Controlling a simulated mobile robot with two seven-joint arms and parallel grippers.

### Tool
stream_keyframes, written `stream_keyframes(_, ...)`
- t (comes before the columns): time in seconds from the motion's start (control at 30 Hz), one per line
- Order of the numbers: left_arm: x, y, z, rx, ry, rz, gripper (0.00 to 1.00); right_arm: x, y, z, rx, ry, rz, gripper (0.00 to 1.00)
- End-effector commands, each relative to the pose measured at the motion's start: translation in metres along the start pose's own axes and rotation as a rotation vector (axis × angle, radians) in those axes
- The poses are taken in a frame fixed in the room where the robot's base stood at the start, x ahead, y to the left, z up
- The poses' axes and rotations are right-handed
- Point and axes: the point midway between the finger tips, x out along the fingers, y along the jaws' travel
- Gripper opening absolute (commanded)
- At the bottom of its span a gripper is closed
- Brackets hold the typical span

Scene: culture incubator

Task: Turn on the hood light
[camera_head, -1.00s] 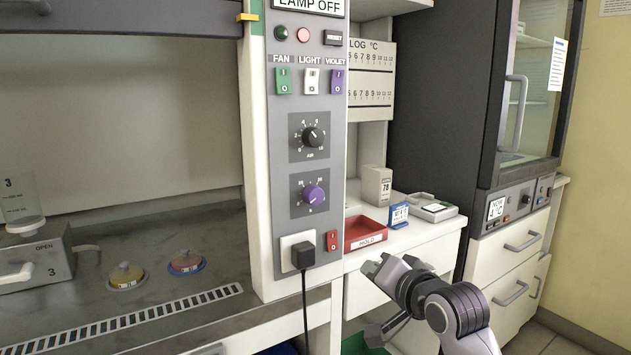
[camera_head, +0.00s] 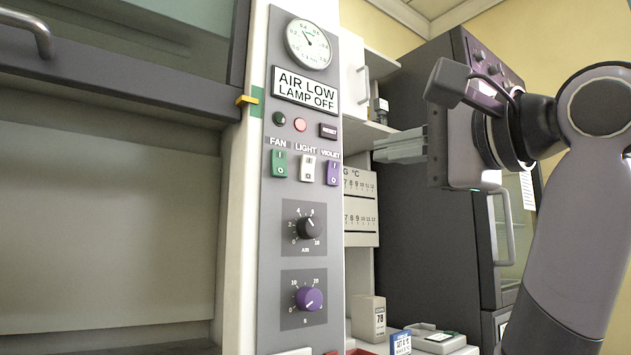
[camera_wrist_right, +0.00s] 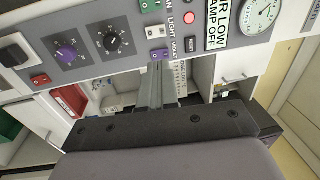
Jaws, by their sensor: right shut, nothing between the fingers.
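The hood's grey control panel (camera_head: 262,225) stands upright at the middle of the head view. The white LIGHT rocker switch (camera_head: 307,168) sits between the green FAN switch (camera_head: 279,163) and the purple VIOLET switch (camera_head: 333,172). The LIGHT switch also shows in the right wrist view (camera_wrist_right: 155,31). A sign (camera_head: 305,90) above reads AIR LOW, LAMP OFF. My right gripper (camera_head: 378,150) is shut and empty, to the right of the switches and apart from them, its fingers pointing left. In the wrist view its fingers (camera_wrist_right: 152,70) point toward the panel. My left gripper is out of view.
A black AIR knob (camera_head: 309,227) and a purple knob (camera_head: 308,299) lie below the switches. A round gauge (camera_head: 308,44) tops the panel. A shelf with a log board (camera_head: 360,222) and a dark fridge (camera_head: 420,240) stand right of the panel.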

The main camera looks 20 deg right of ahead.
Motion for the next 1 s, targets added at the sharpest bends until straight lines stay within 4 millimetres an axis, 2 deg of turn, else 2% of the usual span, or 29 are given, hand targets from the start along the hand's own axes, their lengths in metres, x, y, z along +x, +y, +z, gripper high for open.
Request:
stream_keyframes(0.17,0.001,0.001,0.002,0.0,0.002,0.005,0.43,-0.01,-0.006,0.004,0.015,-0.005,-0.009,0.0)
stream_keyframes(0.53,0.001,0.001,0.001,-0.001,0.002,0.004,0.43,-0.004,-0.006,0.004,0.014,-0.005,-0.008,0.0)
stream_keyframes(0.67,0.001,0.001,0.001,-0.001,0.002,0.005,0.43,0.012,-0.005,0.004,0.015,-0.005,-0.004,0.0)
stream_keyframes(1.0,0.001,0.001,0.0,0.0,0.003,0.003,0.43,0.079,-0.006,0.004,0.015,-0.005,-0.005,0.0)
